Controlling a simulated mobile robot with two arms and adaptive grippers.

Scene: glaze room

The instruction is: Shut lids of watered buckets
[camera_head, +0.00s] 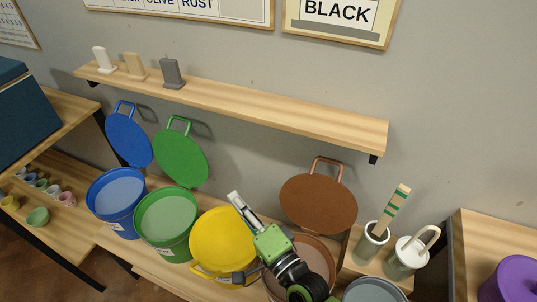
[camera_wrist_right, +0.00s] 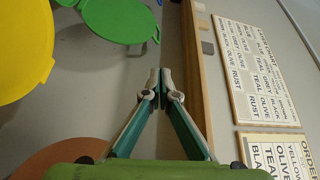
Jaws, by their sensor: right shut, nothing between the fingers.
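The blue bucket (camera_head: 116,198) and green bucket (camera_head: 166,222) stand open, their blue lid (camera_head: 128,139) and green lid (camera_head: 180,158) tilted up behind. Both show a pale surface inside. The yellow lid (camera_head: 222,238) lies over its bucket, handle at the front; it also shows in the wrist view (camera_wrist_right: 18,50). The brown lid (camera_head: 318,203) stands up behind its bucket (camera_head: 318,262), which my right arm partly covers. A grey bucket (camera_head: 372,290) is cut off at the bottom. My right gripper (camera_head: 234,197) is shut and empty above the yellow lid's right side. My left gripper is out of view.
A wall shelf (camera_head: 235,101) holding small stands runs above the lids. Pots with a brush (camera_head: 371,241) and a handle (camera_head: 409,254) stand to the right, and a purple lidded bucket (camera_head: 514,280) beyond. Small cups (camera_head: 38,216) sit on the left shelf.

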